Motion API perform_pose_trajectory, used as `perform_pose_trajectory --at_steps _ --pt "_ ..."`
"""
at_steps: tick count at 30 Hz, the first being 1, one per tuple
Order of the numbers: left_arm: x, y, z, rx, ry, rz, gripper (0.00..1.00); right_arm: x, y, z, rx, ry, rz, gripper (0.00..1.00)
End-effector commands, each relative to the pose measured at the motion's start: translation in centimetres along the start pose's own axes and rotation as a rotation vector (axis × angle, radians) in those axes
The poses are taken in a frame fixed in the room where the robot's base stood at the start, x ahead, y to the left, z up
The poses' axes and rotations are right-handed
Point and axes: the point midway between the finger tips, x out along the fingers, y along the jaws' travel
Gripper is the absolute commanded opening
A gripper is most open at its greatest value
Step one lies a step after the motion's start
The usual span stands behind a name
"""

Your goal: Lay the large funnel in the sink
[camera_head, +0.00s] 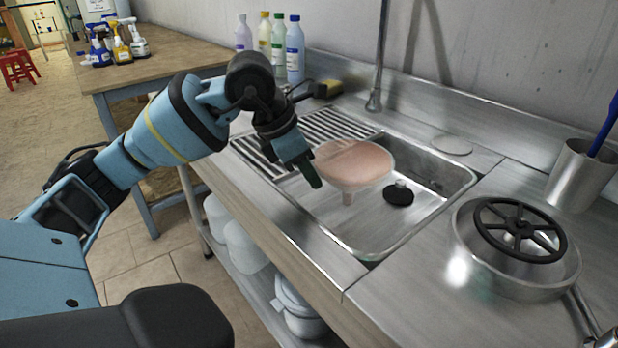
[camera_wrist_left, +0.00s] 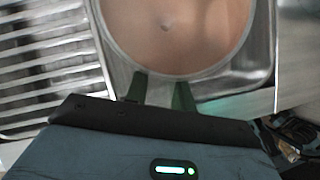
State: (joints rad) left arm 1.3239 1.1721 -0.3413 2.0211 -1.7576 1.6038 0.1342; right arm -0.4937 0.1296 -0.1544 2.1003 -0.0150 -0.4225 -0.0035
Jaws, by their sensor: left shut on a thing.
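The large funnel (camera_head: 352,165) is a wide, pale pinkish translucent cone with a short spout pointing down. It is over the sink (camera_head: 448,176), near the slatted drainboard side; I cannot tell whether its spout touches the sink floor. My left gripper (camera_head: 314,180) is at the funnel's near left rim, shut on it. In the left wrist view the funnel (camera_wrist_left: 180,30) fills the upper middle, and the green fingertips (camera_wrist_left: 160,84) meet its rim. A black stopper (camera_head: 398,194) lies in the sink beside the spout. My right gripper does not show.
A slatted drainboard (camera_head: 285,150) adjoins the sink at left, with a yellow sponge (camera_head: 328,88) behind. Several bottles (camera_head: 294,50) stand at the back wall. A faucet (camera_head: 374,98) rises behind the sink. A steel pot with a black handwheel (camera_head: 518,232) and a steel cup (camera_head: 580,176) stand right.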

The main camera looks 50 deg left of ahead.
Motion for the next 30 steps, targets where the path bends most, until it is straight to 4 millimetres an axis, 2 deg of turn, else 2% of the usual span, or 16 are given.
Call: perform_pose_trajectory --at_steps 3,6,14,28,29,30 --pt "1.8 -0.1 -0.9 0.000 0.005 -0.003 0.02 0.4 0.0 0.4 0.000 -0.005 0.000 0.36" --pt "2.5 -0.1 -1.3 0.001 0.003 -0.001 0.02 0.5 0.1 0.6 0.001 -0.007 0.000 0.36" --pt "2.5 0.0 -1.3 0.001 0.001 0.000 0.02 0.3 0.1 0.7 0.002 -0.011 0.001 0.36" --pt "3.6 0.0 -1.8 0.000 0.002 0.000 0.02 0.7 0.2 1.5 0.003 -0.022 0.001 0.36" --pt "3.6 0.0 -1.8 0.000 0.002 0.000 0.26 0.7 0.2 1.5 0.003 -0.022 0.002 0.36" --pt "3.5 0.0 -1.8 0.000 0.001 0.000 0.31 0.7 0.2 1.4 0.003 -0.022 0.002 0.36"
